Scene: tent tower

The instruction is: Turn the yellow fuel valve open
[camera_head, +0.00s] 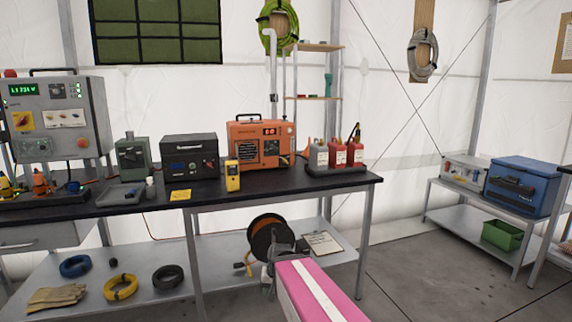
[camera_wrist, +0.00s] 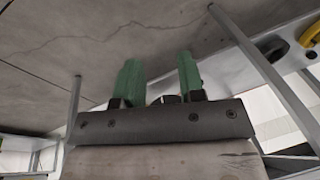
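An orange generator (camera_head: 260,143) with a small red display stands on the black-topped workbench (camera_head: 330,184), right of the middle. I cannot make out a yellow fuel valve clearly in either view. My gripper (camera_wrist: 158,65) shows in the wrist view with its two green fingers spread apart and nothing between them. Behind the fingers is grey floor, so it is away from the generator.
Red fuel bottles (camera_head: 338,153) stand in a tray right of the generator. A yellow handheld meter (camera_head: 232,175) and a black power box (camera_head: 189,156) are to its left. A cable reel (camera_head: 270,241) sits on the lower shelf. Open floor (camera_head: 405,270) lies right of the bench.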

